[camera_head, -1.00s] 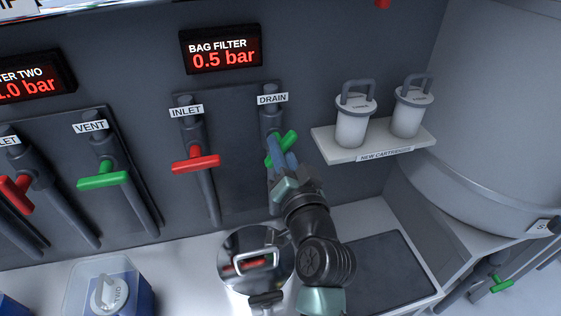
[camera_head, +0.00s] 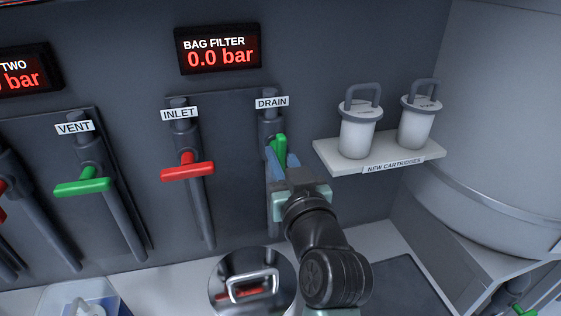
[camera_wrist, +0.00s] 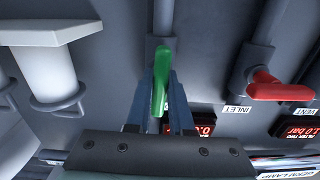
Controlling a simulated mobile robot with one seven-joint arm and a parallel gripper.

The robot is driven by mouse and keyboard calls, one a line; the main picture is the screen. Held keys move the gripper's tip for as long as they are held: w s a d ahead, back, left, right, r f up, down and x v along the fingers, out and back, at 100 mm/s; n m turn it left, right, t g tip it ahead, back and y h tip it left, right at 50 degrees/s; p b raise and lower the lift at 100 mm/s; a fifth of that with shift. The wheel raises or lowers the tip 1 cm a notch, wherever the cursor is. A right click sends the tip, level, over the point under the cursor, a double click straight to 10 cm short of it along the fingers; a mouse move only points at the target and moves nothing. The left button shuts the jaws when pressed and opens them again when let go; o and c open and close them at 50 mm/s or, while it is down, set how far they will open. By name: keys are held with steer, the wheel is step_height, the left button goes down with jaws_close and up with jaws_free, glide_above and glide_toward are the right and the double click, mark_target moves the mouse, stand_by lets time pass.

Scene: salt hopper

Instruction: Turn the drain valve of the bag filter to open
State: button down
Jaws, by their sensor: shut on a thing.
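The drain valve's green handle (camera_head: 280,148) sits on its pipe under the DRAIN label (camera_head: 272,103). The handle now stands close to upright, in line with the pipe. My gripper (camera_head: 277,157) is shut on this handle. In the wrist view the green handle (camera_wrist: 160,82) lies between the blue fingers of my gripper (camera_wrist: 162,95), also along its pipe (camera_wrist: 163,18). The bag filter display (camera_head: 218,49) reads 0.0 bar. The fingers and wrist hide the lower part of the handle in the head view.
The red inlet handle (camera_head: 187,171) lies crosswise on the pipe to the left. The green vent handle (camera_head: 82,182) is further left. A shelf (camera_head: 333,166) with two new cartridges (camera_head: 357,132) is close on the right. A lidded round pot (camera_head: 226,303) stands below.

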stand_by(0.4)
steer(key=c, duration=0.8)
jaws_free()
steer(key=b+v, duration=0.1)
steer(key=v, duration=1.2)
